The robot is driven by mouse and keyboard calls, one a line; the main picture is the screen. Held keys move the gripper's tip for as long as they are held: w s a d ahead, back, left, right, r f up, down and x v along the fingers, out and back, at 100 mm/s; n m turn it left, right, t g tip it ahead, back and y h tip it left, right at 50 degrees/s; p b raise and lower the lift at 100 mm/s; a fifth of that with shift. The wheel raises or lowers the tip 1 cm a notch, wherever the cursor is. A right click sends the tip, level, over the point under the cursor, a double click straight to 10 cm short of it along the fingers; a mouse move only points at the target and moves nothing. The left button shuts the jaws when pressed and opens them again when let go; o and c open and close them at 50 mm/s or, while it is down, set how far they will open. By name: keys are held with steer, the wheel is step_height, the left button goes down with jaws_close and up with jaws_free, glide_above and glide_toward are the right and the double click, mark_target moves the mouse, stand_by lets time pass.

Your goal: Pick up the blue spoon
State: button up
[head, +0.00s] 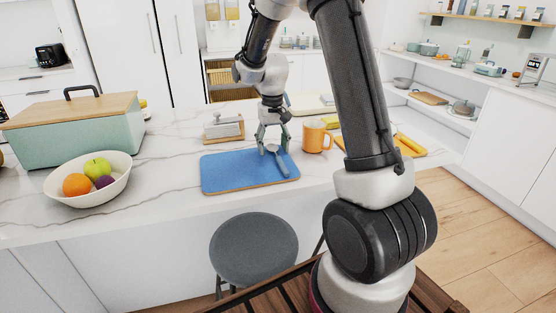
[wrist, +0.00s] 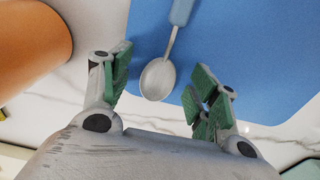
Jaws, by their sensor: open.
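The blue spoon (head: 283,166) lies on the blue mat (head: 230,172) on the counter. In the wrist view, its grey bowl (wrist: 157,80) points toward my gripper and its blue handle (wrist: 181,11) runs off the top edge. My gripper (head: 273,149) is open above the mat's back right part. In the wrist view, the green pads of my gripper (wrist: 161,70) stand on either side of the bowl, with gaps on both sides. The mat (wrist: 265,50) fills the upper right there. I cannot tell the exact height of the fingertips over the spoon.
An orange mug (head: 315,138) stands close to the right of my gripper and shows in the wrist view (wrist: 30,45). A fruit bowl (head: 88,196) and a wooden-lidded box (head: 80,135) stand at left. A stool (head: 253,248) stands before the counter.

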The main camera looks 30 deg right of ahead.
steer(key=c, duration=1.1)
steer(key=shift+r, duration=0.1)
